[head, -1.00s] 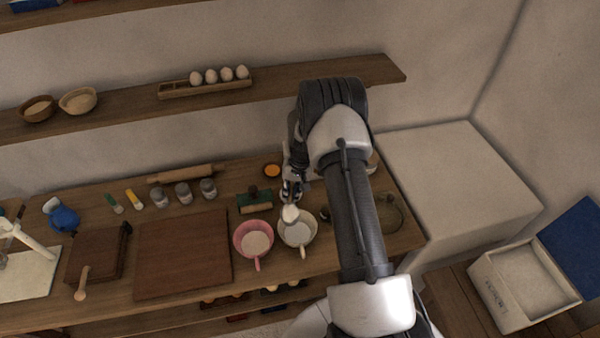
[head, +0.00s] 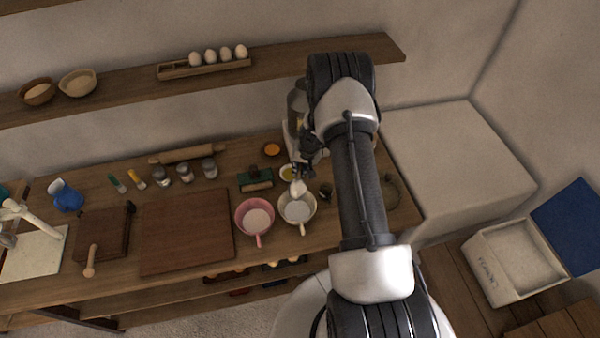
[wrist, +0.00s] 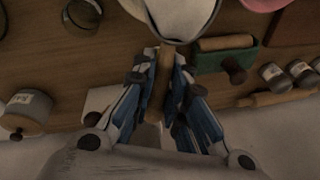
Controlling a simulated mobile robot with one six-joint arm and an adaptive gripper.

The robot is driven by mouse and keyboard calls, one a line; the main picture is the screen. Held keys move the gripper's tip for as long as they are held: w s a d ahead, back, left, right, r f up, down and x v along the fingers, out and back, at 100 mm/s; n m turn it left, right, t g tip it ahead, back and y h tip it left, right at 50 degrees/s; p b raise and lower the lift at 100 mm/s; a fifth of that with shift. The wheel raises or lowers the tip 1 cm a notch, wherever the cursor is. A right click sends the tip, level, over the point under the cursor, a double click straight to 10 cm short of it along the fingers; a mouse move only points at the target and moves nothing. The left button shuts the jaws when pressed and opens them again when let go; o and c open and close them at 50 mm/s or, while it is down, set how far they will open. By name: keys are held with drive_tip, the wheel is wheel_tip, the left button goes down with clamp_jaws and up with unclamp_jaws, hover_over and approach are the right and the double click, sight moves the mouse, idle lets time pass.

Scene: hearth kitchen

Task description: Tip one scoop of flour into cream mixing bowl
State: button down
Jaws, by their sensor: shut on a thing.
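The cream mixing bowl (head: 308,217) stands on the wooden counter, right of the pink bowl, with its handle toward the front. White contents show inside it. My gripper (head: 304,158) is shut on the scoop's wooden handle, which runs between the fingers in the wrist view (wrist: 164,72). The pale scoop head (head: 298,187) hangs over the cream bowl's back edge in the head view. I cannot tell how much flour is in the scoop or how far it is tilted. My arm hides part of the counter behind.
The pink bowl (head: 243,221), with pale contents, stands close on the left. A green-based roller stand (head: 254,181) is just behind. A shelf (head: 130,86) runs above. The cutting board (head: 187,230) is bare.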

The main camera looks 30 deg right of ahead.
sight(299, 176)
drive_tip(key=shift+t+h+b, duration=0.9)
drive_tip(key=shift+t+b, duration=0.2)
drive_tip(key=shift+b, duration=7.9)
drive_tip(key=t+b, duration=0.1)
drive_tip(key=b, duration=0.4)
drive_tip(key=s+t+h+b, duration=0.1)
drive_tip(key=b, duration=0.5)
drive_tip(key=shift+a+r+n, duration=0.2)
drive_tip(key=shift+a+n, duration=0.1)
drive_tip(key=shift+a, duration=0.05)
drive_tip(key=b, duration=0.2)
drive_tip(key=t+h+b, duration=0.1)
drive_tip(key=b, duration=0.2)
drive_tip(key=shift+s+a+r, duration=0.1)
drive_tip(key=shift+s+a, duration=0.15)
drive_tip(key=shift+s, duration=0.1)
drive_tip(key=shift+s+a+r+t+h, duration=0.15)
drive_tip(key=shift+s+r+t+h, duration=0.1)
drive_tip(key=shift+s+t+h, duration=0.15)
drive_tip(key=shift+a+r+t, duration=0.1)
drive_tip(key=shift+a+t, duration=0.1)
drive_tip(key=shift+t, duration=0.1)
drive_tip(key=shift+s+a+r+n+t+h, duration=0.3)
drive_tip(key=shift+s+a+t+h, duration=0.15)
drive_tip(key=shift+t+h, duration=0.4)
drive_tip(key=shift+d+r+p, duration=0.1)
drive_tip(key=shift+p, duration=0.3)
